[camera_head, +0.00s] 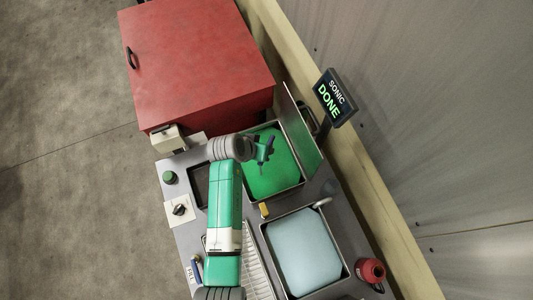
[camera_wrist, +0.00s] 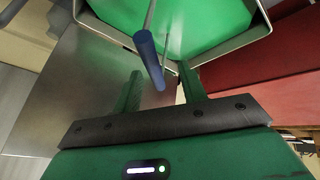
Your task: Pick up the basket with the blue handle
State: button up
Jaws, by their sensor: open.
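The blue handle (camera_wrist: 149,60) shows in the wrist view as a slanted blue bar, with thin metal rods running up beside it. The basket body is not clearly visible. A tank of green liquid (camera_head: 272,172) lies under my gripper in the head view, and the green liquid (camera_wrist: 195,22) fills the top of the wrist view. My gripper (camera_wrist: 159,70) is open, with the lower part of the blue handle appearing between its fingers; I cannot tell whether they touch. In the head view my gripper (camera_head: 264,152) is small over the green tank.
A second tank with pale blue liquid (camera_head: 303,252) lies nearer the bottom. A raised panel (camera_head: 301,128) and a sign reading SONIC DONE (camera_head: 334,98) stand right of the green tank. A red cabinet (camera_head: 195,60) is above; a red container (camera_head: 370,270) sits at lower right.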

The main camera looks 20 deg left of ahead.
jog(key=x, duration=0.5)
jog(key=shift+s+d, duration=0.1)
jog(key=shift+d, duration=0.25)
jog(key=shift+r, duration=0.1)
grip_shut()
